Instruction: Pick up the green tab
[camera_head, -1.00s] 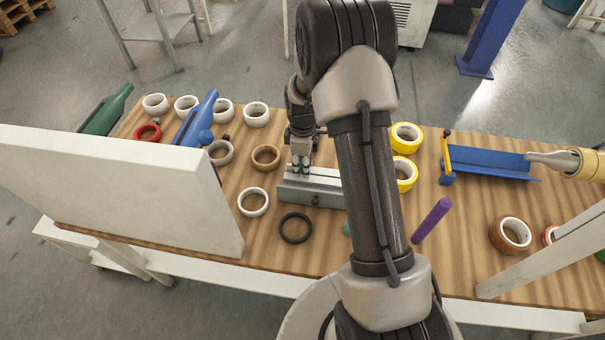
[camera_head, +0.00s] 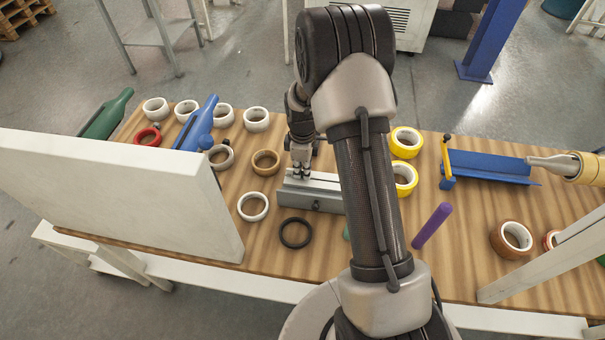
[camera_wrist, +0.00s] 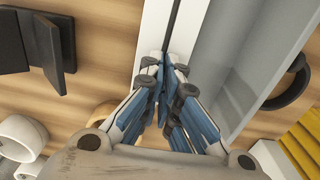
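A small green piece (camera_head: 347,231), possibly the green tab, shows beside my forearm in the head view. My arm hides most of it, so its shape is unclear. My gripper (camera_head: 300,174) is over the left end of a grey metal fixture (camera_head: 312,197), pointing down. In the wrist view my gripper (camera_wrist: 166,76) has its blue-padded fingers close together, above the fixture's narrow dark slot. It appears shut, and I see no green thing between the fingers. Whether the fingertips touch the fixture is unclear.
A black ring (camera_head: 296,232) and white ring (camera_head: 253,206) lie near the fixture. A tan roll (camera_head: 265,162) stands left of it, yellow rolls (camera_head: 405,142) right. A purple cylinder (camera_head: 432,225) lies right of my arm. A large white panel (camera_head: 120,190) blocks the left front.

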